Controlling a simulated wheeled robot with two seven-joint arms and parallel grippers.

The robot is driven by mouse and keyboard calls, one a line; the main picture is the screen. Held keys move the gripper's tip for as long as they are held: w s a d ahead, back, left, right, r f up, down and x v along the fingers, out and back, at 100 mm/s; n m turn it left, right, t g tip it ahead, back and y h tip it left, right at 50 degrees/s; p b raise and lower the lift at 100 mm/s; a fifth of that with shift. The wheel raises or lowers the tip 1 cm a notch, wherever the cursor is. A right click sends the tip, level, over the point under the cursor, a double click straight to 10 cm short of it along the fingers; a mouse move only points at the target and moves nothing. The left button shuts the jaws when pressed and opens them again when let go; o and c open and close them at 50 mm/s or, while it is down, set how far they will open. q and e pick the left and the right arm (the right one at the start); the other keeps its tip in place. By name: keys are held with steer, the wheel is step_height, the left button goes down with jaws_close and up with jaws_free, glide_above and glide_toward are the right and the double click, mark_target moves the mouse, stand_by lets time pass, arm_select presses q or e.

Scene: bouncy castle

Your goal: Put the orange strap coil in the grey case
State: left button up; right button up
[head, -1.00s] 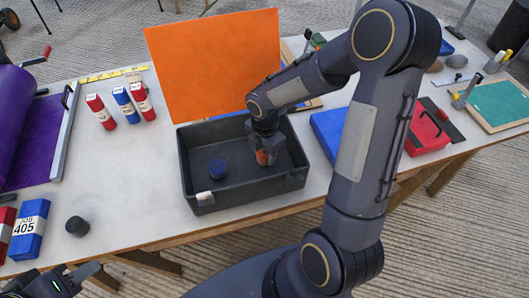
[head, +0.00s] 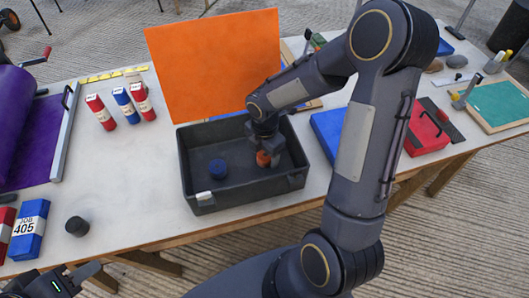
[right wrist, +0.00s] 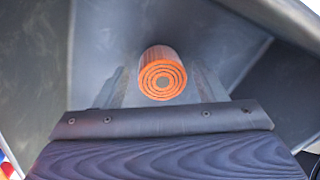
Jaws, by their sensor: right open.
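The orange strap coil (head: 263,159) is inside the grey case (head: 190,170), in its right half, directly under my right gripper (head: 267,148). In the right wrist view the coil (right wrist: 162,75) shows its ringed end, with the grey case walls around it. My right gripper is open; its jaws are largely hidden in the head view, and I cannot tell whether they touch the coil. My left gripper (head: 75,277) is at the bottom left, off the table's front edge, away from the case; its jaw opening is unclear.
The orange panel (head: 213,62) stands up behind the case. A dark round piece (head: 77,226) and a blue block (head: 30,230) are to the left. A blue item (head: 327,132) lies right of the case.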

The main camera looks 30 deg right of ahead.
mark_target(264, 154)
step_height(264, 154, up, 12)
steer(key=p, duration=0.1)
steer(key=s+a+r+m+t+y, duration=0.2)
steer(key=s+r+m, duration=0.1)
steer(key=s+m, duration=0.5)
steer(key=s+a+r+m+t+y, duration=0.1)
steer(key=s+a+r+m+t, duration=0.1)
steer(key=s+m, duration=0.7)
steer(key=r+m+t, duration=0.1)
steer(key=m, duration=0.4)
steer(key=shift+a+r+t+y, duration=0.2)
steer(key=shift+r+t+y, duration=0.1)
steer(key=shift+y, duration=0.1)
